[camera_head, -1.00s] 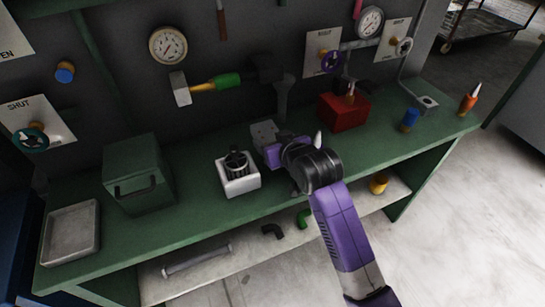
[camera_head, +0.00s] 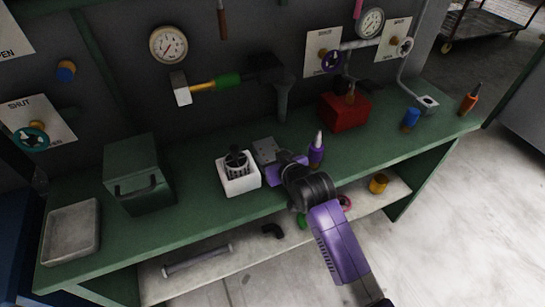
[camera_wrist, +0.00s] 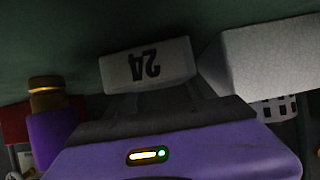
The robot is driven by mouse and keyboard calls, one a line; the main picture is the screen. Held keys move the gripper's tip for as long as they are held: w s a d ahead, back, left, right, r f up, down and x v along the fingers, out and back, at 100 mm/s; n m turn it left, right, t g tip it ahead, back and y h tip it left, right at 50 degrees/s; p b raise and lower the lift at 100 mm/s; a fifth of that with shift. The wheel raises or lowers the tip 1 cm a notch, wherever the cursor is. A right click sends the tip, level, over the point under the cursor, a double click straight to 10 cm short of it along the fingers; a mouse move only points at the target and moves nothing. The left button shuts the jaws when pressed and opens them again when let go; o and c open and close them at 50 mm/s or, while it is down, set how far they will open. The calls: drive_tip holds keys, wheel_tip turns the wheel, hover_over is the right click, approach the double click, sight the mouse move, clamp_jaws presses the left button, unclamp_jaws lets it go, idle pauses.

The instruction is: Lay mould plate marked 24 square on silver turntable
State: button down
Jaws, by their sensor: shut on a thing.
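The mould plate (camera_head: 266,150) is a small grey block at my gripper's tip, just right of a white box on the green bench. In the wrist view the plate (camera_wrist: 150,65) shows a pale face with a dark 24, upside down in the picture. My gripper (camera_head: 279,158), purple with grey fingers, is shut on the plate. The fingers (camera_wrist: 150,100) show in front of it in the wrist view. I cannot tell whether the plate touches the bench. I cannot pick out a silver turntable in either view.
A purple bottle (camera_head: 316,150) stands close right. A red box (camera_head: 344,111) is behind to the right. A green case (camera_head: 138,175) and grey tray (camera_head: 71,232) stand left.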

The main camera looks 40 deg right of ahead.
drive_tip(key=c, duration=0.6)
unclamp_jaws()
drive_tip(key=shift+f, duration=0.1)
